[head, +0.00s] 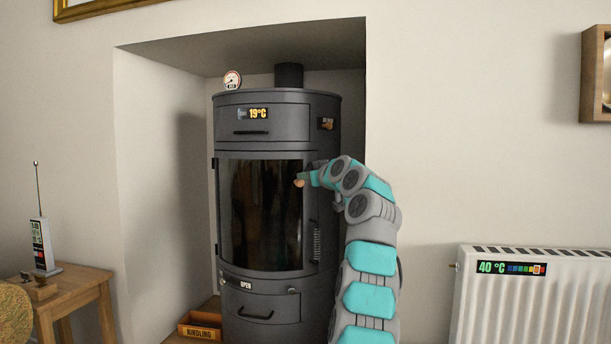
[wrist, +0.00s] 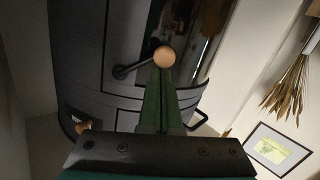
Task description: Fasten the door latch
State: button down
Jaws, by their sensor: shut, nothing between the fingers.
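A dark grey stove (head: 265,110) stands in a wall alcove. Its glass door (head: 265,210) looks flush with the body, and a small plate (head: 246,285) below reads "OPEN". The door latch (wrist: 135,68) is a dark lever with a round wooden knob (wrist: 163,55), reaching from the door's side frame towards the glass. In the head view the knob (head: 299,182) shows at the door's upper right, while my gripper hides much of the lever. My gripper (wrist: 161,72) is shut and empty, its green fingertips right at the knob. I cannot tell whether they touch it.
A small wooden knob (head: 327,123) and an upper drawer (head: 262,122) sit above the door. A spring handle (head: 316,243) is lower right. A kindling box (head: 199,326) stands at the stove's foot. A radiator (head: 530,300) is at right and a wooden stool (head: 75,295) at left.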

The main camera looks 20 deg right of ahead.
jog(key=shift+w+d+f+n+h+p, duration=0.15)
jog(key=shift+d+f+n+p, duration=0.1)
jog(key=shift+d+f+n, duration=0.65)
jog(key=shift+w+d+f+n+h+p, duration=0.15)
jog(key=shift+d+f+n+p, duration=0.1)
jog(key=shift+d+f+n, duration=0.65)
jog(key=shift+f, duration=0.1)
jog(key=s+a+r+b, duration=0.2)
jog(key=s+r+b, duration=0.1)
jog(key=s, duration=0.8)
jog(key=shift+b, duration=0.5)
dwell(0.3)
